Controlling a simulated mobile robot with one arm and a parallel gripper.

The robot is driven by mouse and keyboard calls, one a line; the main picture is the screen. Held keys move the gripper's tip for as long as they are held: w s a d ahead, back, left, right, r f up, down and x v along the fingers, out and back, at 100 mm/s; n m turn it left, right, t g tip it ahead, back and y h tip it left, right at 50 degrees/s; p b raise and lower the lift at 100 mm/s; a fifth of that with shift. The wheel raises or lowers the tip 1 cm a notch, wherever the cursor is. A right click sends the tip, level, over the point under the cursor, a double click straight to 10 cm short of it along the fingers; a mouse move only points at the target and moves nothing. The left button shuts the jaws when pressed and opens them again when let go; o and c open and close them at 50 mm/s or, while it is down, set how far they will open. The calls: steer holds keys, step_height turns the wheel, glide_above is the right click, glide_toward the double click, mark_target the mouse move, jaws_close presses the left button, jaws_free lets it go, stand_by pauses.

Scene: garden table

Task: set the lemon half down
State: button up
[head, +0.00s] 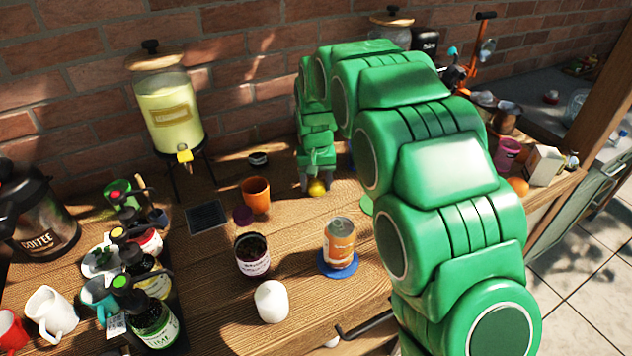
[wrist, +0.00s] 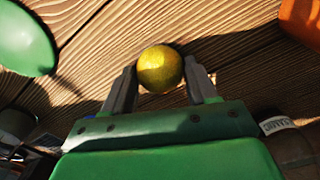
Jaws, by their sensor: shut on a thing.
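The lemon half (head: 317,188) is a small yellow round thing at the tip of my gripper (head: 312,184), above the wooden table (head: 300,228). In the wrist view the yellow lemon half (wrist: 160,69) sits between the two grey fingers of my gripper (wrist: 162,80), which are shut on it. Its rounded yellow side faces the wrist camera and its cut face is not seen. It is at or close above the wood; I cannot tell whether it touches.
An orange cup (head: 256,195) stands left of my gripper. A can (head: 340,242) on a blue coaster (head: 338,268) and a dark jar (head: 252,255) stand nearer. Bare wood lies between them.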

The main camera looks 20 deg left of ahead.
mark_target(316, 181)
steer(key=shift+f, duration=0.1)
steer(key=o, duration=1)
steer(key=shift+o, duration=0.2)
step_height(316, 181, up, 12)
